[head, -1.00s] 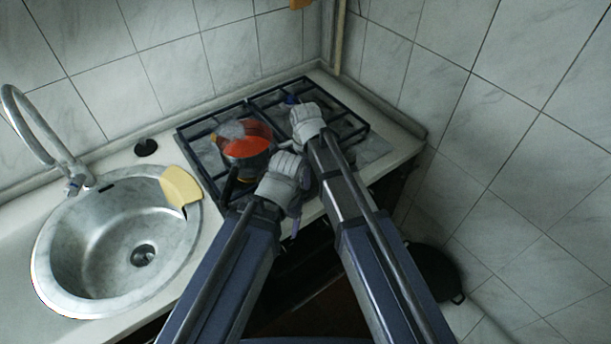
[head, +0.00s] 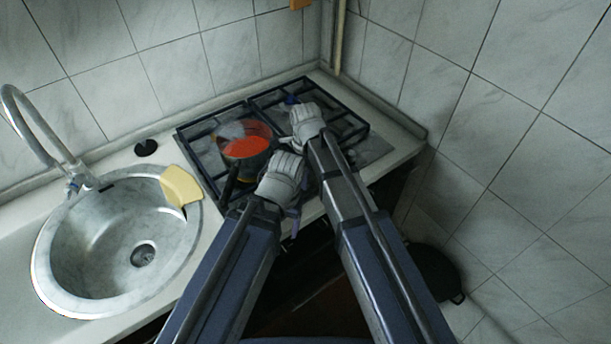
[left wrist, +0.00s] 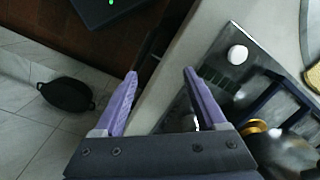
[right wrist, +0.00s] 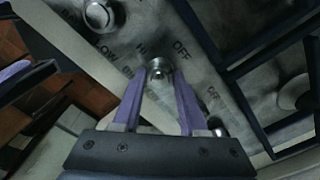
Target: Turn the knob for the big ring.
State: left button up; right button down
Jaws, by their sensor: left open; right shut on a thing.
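In the right wrist view a round metal knob (right wrist: 158,66) sits between the fingertips of my right gripper (right wrist: 158,80), which is shut on it. Markings OFF, HI and LOW are printed on the panel around it. A second knob (right wrist: 99,14) is at the upper left. I cannot tell from the frames which ring the held knob serves. My left gripper (left wrist: 160,73) is open and empty over the counter's front edge, apart from a pale knob (left wrist: 237,55) on the stove panel. In the head view my arms hide the knobs.
A pot (head: 246,150) with an orange-red top stands on the stove's left side, close to my left gripper. Black grates (head: 262,98) cover the stove. A sink (head: 115,245) with a yellow cloth or sponge (head: 181,187) is at left. A black pot (left wrist: 68,93) is on the floor.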

jog(key=shift+c, duration=2.2)
grip_release()
jog(key=shift+r, duration=0.1)
notch_tip(320, 180, up, 8)
jog(key=p, duration=0.8)
jog(key=shift+f, duration=0.2)
